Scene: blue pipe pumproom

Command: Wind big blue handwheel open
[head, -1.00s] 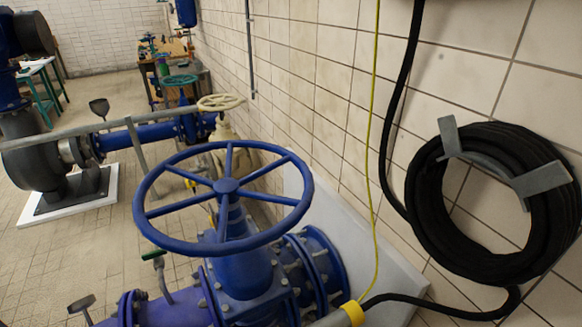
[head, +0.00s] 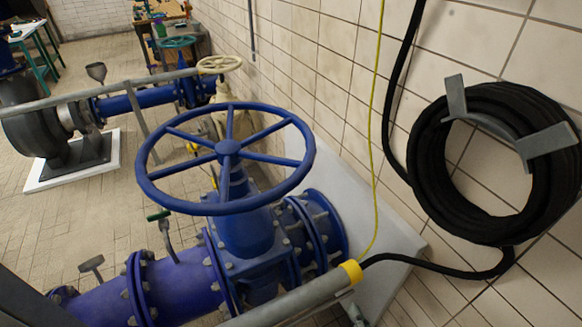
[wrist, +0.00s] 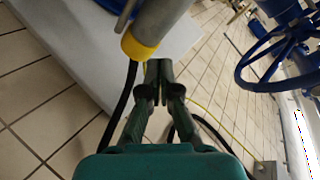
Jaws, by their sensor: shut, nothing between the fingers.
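The big blue handwheel (head: 228,149) sits in the middle of the head view on top of a blue valve (head: 250,240) in a blue pipe. Its rim and spokes are clear of any gripper. In the wrist view the handwheel (wrist: 285,45) shows at the upper right, cut off by the frame edge. My gripper (wrist: 158,70) is shut and empty in the wrist view, its fingertips together, to the left of the wheel and apart from it.
A grey pipe with a yellow collar (head: 350,272) stands close to my fingertips in the wrist view. A black hose coil (head: 495,165) hangs on the tiled wall at right. A cream handwheel (head: 219,64) and a grey pump (head: 50,125) are farther back.

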